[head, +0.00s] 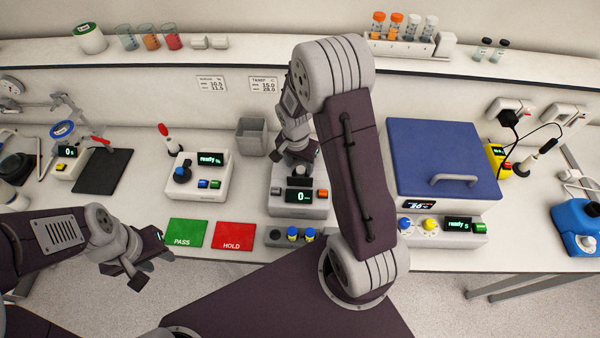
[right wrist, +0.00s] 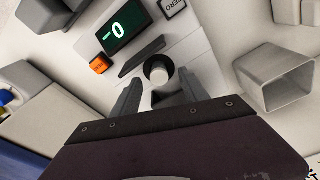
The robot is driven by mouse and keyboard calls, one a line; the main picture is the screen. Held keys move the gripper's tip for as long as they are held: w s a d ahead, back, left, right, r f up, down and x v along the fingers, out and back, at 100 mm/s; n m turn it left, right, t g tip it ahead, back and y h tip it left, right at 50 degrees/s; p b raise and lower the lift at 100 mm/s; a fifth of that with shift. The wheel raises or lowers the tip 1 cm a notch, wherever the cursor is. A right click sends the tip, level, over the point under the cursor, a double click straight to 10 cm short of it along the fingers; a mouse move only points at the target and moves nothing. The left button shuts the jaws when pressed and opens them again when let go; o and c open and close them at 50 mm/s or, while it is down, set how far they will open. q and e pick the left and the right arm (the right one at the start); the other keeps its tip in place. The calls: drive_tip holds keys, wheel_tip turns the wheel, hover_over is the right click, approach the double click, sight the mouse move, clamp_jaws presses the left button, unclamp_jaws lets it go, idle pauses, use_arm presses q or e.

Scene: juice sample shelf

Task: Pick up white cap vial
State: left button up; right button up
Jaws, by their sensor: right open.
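A vial with a round white cap (right wrist: 157,71) stands upright at the scale in the right wrist view. My right gripper (right wrist: 159,84) is open, with its two fingers apart on either side of the vial's lower part in the picture. I cannot tell whether they touch it. In the head view my right gripper (head: 301,155) is above the scale (head: 283,200) and hides the vial. My left gripper (head: 152,271) is open and empty at the bench's front left edge.
An open grey bin (head: 252,137) stands behind the scale to the left; it also shows in the right wrist view (right wrist: 275,80). A blue-lidded box (head: 435,150) stands right. Blue-capped vials (head: 292,234) sit in front. Green PASS (head: 186,233) and red HOLD (head: 234,235) mats lie left.

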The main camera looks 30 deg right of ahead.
sight(301, 175)
drive_tip(key=shift+s+d+f, duration=0.1)
drive_tip(key=shift+d+f, duration=0.05)
drive_tip(key=shift+f, duration=0.4)
drive_tip(key=shift+d+f, duration=0.15)
drive_tip(key=shift+f, duration=0.55)
drive_tip(key=shift+w+a, duration=0.15)
drive_tip(key=shift+w, duration=0.05)
drive_tip(key=shift+c, duration=0.9)
drive_tip(key=shift+s, duration=0.1)
clamp_jaws()
use_arm(q)
drive_tip(key=shift+s+d+r, duration=0.1)
drive_tip(key=shift+d+r, duration=0.05)
drive_tip(key=shift+r, duration=0.15)
